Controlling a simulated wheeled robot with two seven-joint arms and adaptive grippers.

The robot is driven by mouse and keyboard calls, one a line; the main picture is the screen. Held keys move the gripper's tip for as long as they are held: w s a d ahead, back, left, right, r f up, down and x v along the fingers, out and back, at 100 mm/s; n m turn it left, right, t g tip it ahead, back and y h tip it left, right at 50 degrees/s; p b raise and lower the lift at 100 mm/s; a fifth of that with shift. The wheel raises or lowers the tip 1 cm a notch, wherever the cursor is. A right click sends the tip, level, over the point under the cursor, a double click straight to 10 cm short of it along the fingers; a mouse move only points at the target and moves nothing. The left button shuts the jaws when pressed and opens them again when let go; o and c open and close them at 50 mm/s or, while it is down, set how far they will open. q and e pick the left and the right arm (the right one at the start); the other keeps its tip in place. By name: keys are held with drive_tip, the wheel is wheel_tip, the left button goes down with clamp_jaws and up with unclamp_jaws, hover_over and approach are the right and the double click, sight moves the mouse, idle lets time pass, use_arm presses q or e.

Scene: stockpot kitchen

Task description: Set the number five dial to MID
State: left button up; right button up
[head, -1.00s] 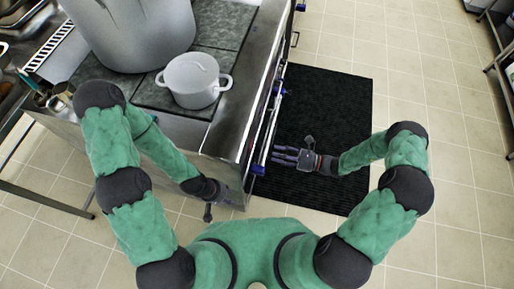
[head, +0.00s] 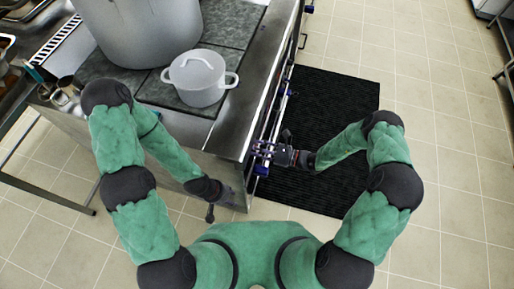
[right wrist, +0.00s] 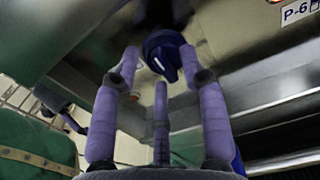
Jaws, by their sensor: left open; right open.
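In the right wrist view a dark blue dial (right wrist: 168,55) sits on the metal front panel, just beyond my right gripper (right wrist: 160,78). The spread fingers stand on both sides of it and below, apart from it as far as I can see; the jaws are open and empty. A label reading P-6 (right wrist: 298,13) is at the upper right; I cannot read the dial's own number or setting. In the head view my right gripper (head: 264,152) is at the stove's front. My left gripper (head: 210,204) is open and empty by the stove's near side.
The stove (head: 225,135) carries a large stockpot (head: 140,35) and a smaller lidded white pot (head: 199,80). A rail with blue fittings (head: 291,93) runs along its front. A black mat (head: 335,105) lies on the tiled floor to the right, with free floor beyond.

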clamp_jaws()
drive_tip(key=shift+m, duration=0.3)
